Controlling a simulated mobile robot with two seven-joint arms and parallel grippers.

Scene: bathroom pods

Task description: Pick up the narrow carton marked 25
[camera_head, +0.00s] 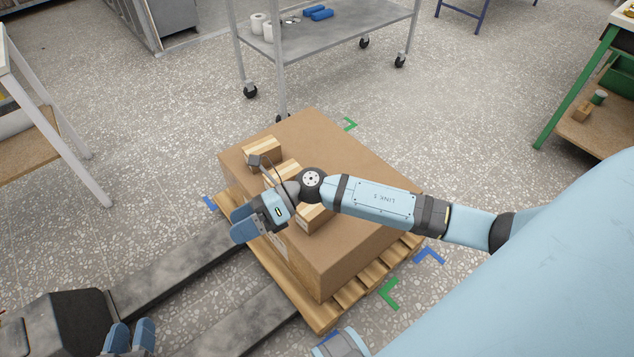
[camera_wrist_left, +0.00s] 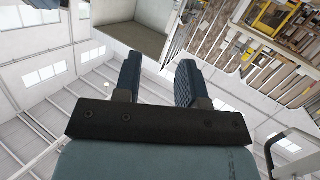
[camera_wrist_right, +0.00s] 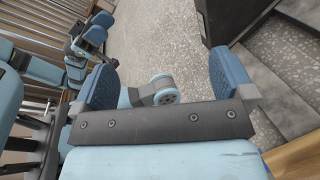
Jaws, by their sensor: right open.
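Several small tan cartons with pale tape stand on top of a large cardboard box (camera_head: 355,215): a far carton (camera_head: 262,148), a middle carton (camera_head: 283,170) and a near carton (camera_head: 312,217), the last two partly hidden by my right arm. No number is readable, so I cannot tell which is marked 25. My right gripper (camera_head: 241,224) is open and empty over the box's left edge, beside the cartons; its spread fingers show in the right wrist view (camera_wrist_right: 165,80). My left gripper (camera_head: 131,337) is open and empty at the bottom left, far from the cartons.
The large box sits on a wooden pallet (camera_head: 322,318) with green and blue floor marks around it. A grey wheeled cart (camera_head: 340,40) stands behind. A table (camera_head: 35,150) is at the left and a green-framed bench (camera_head: 585,130) at the right.

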